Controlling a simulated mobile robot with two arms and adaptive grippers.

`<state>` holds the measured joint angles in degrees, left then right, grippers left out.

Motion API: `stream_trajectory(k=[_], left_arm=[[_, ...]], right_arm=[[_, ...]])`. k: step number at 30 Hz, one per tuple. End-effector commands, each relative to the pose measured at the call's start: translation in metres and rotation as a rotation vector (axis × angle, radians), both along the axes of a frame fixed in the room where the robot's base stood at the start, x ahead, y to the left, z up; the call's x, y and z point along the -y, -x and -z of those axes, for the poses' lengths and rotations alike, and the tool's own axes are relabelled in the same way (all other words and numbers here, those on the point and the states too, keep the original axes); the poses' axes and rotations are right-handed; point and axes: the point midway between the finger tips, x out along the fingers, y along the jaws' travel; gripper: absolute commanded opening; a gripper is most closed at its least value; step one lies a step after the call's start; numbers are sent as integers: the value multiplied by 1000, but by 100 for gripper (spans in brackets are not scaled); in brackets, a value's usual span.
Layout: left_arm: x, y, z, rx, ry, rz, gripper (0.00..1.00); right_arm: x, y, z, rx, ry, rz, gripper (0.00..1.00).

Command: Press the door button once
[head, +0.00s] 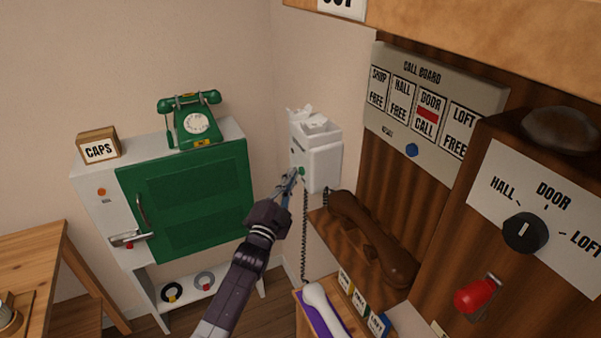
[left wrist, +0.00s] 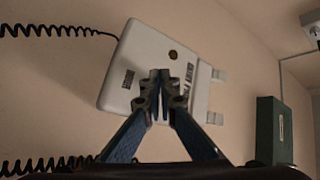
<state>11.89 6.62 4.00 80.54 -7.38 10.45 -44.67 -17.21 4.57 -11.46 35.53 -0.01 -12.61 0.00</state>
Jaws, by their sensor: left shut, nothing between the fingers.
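In the left wrist view the fingertips (left wrist: 163,76) appear just below the round button. I cannot tell whether they touch the unit. My right gripper is not in view.
A green dial phone (head: 197,122) stands on a white cabinet with a green door (head: 190,195). To the right are a brown handset (head: 370,238), a call board (head: 435,95) with a red mark under DOOR, a selector knob (head: 524,232) and a red lever (head: 477,295). A coiled cord hangs below the unit.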

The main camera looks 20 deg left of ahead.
Motion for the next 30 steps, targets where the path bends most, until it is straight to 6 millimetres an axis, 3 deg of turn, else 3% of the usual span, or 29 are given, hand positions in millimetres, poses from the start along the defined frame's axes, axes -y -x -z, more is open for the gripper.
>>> stream_trajectory(k=[30], left_arm=[[6,-7,0,1,0,0,0]], right_arm=[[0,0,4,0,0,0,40]])
